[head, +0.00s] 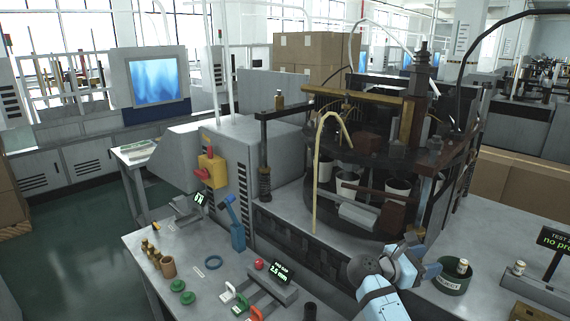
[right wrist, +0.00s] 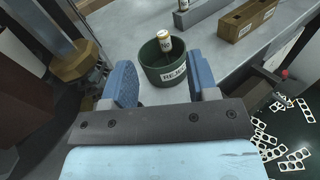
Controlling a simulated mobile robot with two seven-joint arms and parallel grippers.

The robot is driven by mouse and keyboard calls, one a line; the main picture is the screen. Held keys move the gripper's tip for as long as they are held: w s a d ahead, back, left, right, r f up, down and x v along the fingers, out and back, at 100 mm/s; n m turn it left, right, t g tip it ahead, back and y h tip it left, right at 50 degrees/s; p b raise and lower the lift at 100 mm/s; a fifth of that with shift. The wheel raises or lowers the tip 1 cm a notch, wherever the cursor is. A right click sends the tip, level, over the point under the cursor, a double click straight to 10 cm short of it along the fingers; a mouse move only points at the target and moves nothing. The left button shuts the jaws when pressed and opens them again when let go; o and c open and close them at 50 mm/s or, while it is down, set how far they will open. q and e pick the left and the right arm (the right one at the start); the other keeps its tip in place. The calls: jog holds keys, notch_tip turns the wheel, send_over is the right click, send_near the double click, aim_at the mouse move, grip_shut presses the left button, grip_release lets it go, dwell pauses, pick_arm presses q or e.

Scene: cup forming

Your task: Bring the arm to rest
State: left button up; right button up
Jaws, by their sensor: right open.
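My right arm comes in from the bottom of the head view, and its gripper (head: 420,262) is just left of the green reject bin (head: 450,284). In the right wrist view the two blue fingers of the gripper (right wrist: 163,82) are wide apart with nothing held between them. The reject bin (right wrist: 166,77) lies beyond the fingertips, with a small can (right wrist: 163,42) standing up out of it. The can (head: 462,266) also shows in the head view. My left gripper is not in view.
The cup-forming machine (head: 375,165) with its round turret stands behind my right gripper. A dark display sign (head: 553,240) and another can (head: 519,267) are at the right.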

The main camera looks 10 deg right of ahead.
jog(key=s+a+f+m+t+y, duration=0.25)
jog(key=s+f+m+y, duration=0.5)
jog(key=s+f, duration=0.75)
jog(key=s+a+r+m+y, duration=0.1)
jog(key=s+a+m+y, duration=0.4)
jog(key=s, duration=0.5)
jog(key=s+a+r+m+y, duration=0.1)
jog(key=s+a+m+y, duration=0.4)
jog(key=s, duration=0.5)
jog(key=w+a+f+n+t+y+p, duration=0.2)
jog(key=w+a+f+t+y+p, duration=0.1)
jog(key=w+a+f+t+p, duration=0.3)
jog(key=shift+a+t+p, duration=0.35)
jog(key=shift+a+p, duration=0.45)
jog(key=shift+w, duration=0.1)
